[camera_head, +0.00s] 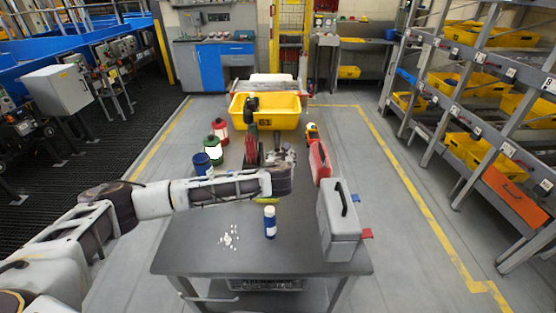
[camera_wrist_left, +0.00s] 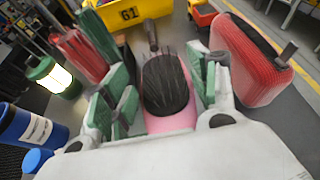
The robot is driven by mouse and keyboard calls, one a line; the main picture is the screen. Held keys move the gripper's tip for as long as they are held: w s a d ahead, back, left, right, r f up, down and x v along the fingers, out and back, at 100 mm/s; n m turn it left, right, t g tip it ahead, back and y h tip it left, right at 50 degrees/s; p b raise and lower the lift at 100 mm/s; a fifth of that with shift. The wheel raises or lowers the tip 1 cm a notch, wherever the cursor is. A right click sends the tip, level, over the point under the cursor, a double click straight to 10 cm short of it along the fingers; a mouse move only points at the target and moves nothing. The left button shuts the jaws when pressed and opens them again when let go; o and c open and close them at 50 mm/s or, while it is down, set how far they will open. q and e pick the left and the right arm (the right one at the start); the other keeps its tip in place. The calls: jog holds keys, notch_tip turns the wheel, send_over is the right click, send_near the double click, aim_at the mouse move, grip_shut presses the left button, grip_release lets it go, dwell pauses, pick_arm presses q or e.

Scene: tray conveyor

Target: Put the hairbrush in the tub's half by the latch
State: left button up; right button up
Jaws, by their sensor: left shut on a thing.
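The hairbrush, pink with black bristles (camera_wrist_left: 167,85) and a dark handle, sits between the fingers of my left gripper (camera_wrist_left: 163,100) in the left wrist view. The gripper is shut on it, bristles facing the camera and handle pointing away. In the head view my left gripper (camera_head: 282,156) is over the middle of the table, short of the tub; I cannot make out the brush clearly there. The yellow tub (camera_head: 285,123), marked 61, stands at the table's far end. Its near wall also shows in the wrist view (camera_wrist_left: 150,10). I cannot make out its latch or inside halves. My right gripper is out of view.
A red case (camera_head: 319,160) and a grey case (camera_head: 340,225) stand along the table's right side. Red, green and blue containers (camera_head: 202,163) line the left. A blue-and-white bottle (camera_head: 270,222) and scattered white pieces (camera_head: 229,238) are near the front. An upright dark-and-red object (camera_head: 251,150) stands before the tub.

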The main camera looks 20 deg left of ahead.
pick_arm(q)
jog(key=s+d+f+m+h, duration=0.1)
jog(key=s+d, duration=0.6)
jog(key=s, duration=0.2)
jog(key=shift+d+m+h, duration=0.25)
jog(key=shift+m+h, duration=0.15)
jog(key=shift+m+t+h, duration=0.3)
jog(key=shift+m+h, duration=0.1)
jog(key=shift+h, duration=0.2)
jog(key=s+d+f, duration=0.1)
jog(key=s+f, duration=0.2)
jog(key=s, duration=0.1)
jog(key=s+d+f, duration=0.1)
jog(key=s+f, duration=0.3)
jog(key=s+d+f, duration=0.2)
jog(key=s+f, duration=0.1)
jog(key=s, duration=0.2)
jog(key=shift+d+f, duration=0.1)
jog(key=shift+f, duration=0.25)
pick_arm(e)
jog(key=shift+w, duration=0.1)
